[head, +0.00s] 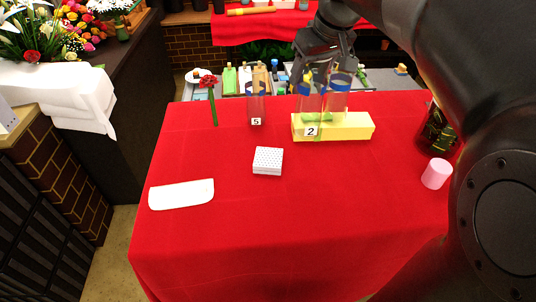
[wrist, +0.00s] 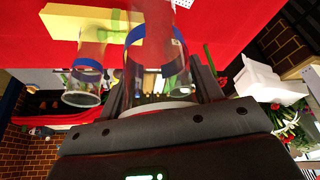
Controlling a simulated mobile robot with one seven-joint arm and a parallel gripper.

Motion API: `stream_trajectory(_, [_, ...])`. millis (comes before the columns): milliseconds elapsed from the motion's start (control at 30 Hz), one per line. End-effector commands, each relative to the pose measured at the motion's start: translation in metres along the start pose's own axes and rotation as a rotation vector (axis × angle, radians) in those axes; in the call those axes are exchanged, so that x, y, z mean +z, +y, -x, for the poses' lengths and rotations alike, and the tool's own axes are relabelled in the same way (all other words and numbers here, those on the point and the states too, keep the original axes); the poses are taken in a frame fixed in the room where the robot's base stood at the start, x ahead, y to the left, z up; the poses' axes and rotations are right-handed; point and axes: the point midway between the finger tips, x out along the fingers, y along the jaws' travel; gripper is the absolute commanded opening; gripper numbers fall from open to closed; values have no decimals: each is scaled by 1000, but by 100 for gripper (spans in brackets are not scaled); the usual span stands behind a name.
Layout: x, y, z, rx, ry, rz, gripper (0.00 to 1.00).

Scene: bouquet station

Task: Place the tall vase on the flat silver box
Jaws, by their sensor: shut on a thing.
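My gripper (head: 312,76) is shut on a clear tall vase with a blue band and a number 2 tag (head: 309,112). The vase looks upright in front of the yellow box; I cannot tell whether its base touches anything. It fills the middle of the wrist view (wrist: 150,50), between my fingers (wrist: 160,88). A small pale box with dark dots (head: 267,161), the likeliest flat silver box, lies on the red table, left of and nearer than the held vase. Its top looks bare. A corner of it shows at the top of the wrist view (wrist: 178,4).
A second blue-banded vase (head: 340,92) is close right of the held one, at the yellow box (head: 358,127). A number 5 vase (head: 256,105) and a red flower (head: 209,83) stand left. A white flat piece (head: 181,194), pink cylinder (head: 436,173) and dark vase (head: 435,135) are on the table (head: 270,235).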

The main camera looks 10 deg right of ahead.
Motion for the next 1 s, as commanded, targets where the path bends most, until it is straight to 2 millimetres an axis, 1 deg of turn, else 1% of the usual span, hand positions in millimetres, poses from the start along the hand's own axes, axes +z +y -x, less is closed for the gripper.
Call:
stream_trajectory(33, [6, 4, 5, 2, 4, -6, 0])
stream_trajectory(100, [11, 8, 9, 2, 6, -7, 0])
stream_trajectory(167, [14, 9, 10, 1, 5, -7, 0])
stream_trajectory(267, [14, 6, 6, -1, 4, -7, 0])
stream_trajectory(467, [2, -15, -17, -2, 3, -5, 0])
stream_trajectory(700, [-18, -49, -57, -2, 1, -5, 0])
stream_trajectory(800, [-26, -62, -71, -2, 3, -5, 0])
stream_trajectory(900, [-31, -69, -80, 0, 4, -7, 0])
stream_trajectory(1000, [-33, -72, -84, 0, 5, -9, 0])
